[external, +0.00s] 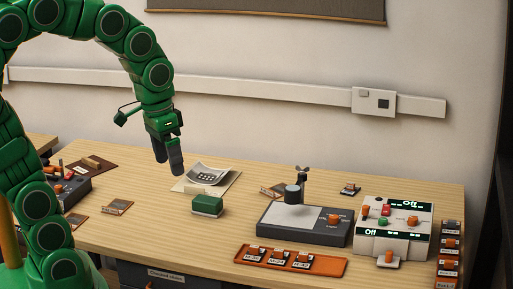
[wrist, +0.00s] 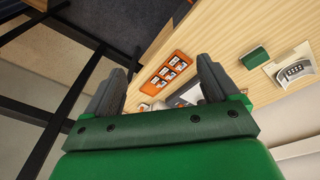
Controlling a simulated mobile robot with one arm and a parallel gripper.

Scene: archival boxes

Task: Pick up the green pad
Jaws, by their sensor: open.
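The green pad (external: 207,206) is a small dark green block with a pale lower edge, lying on the wooden table near its middle. In the wrist view the green pad (wrist: 255,58) lies to the right of my fingers. My gripper (external: 169,163) is in the air above the table, behind and to the left of the pad in the external view, apart from it. The gripper's two dark fingers also show in the wrist view (wrist: 165,90), spread apart with nothing between them.
A paper sheet with a curled piece (external: 210,175) lies just behind the pad. A dark device with a post (external: 305,225), an orange tray (external: 290,262) and a white control box (external: 395,230) stand to the right.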

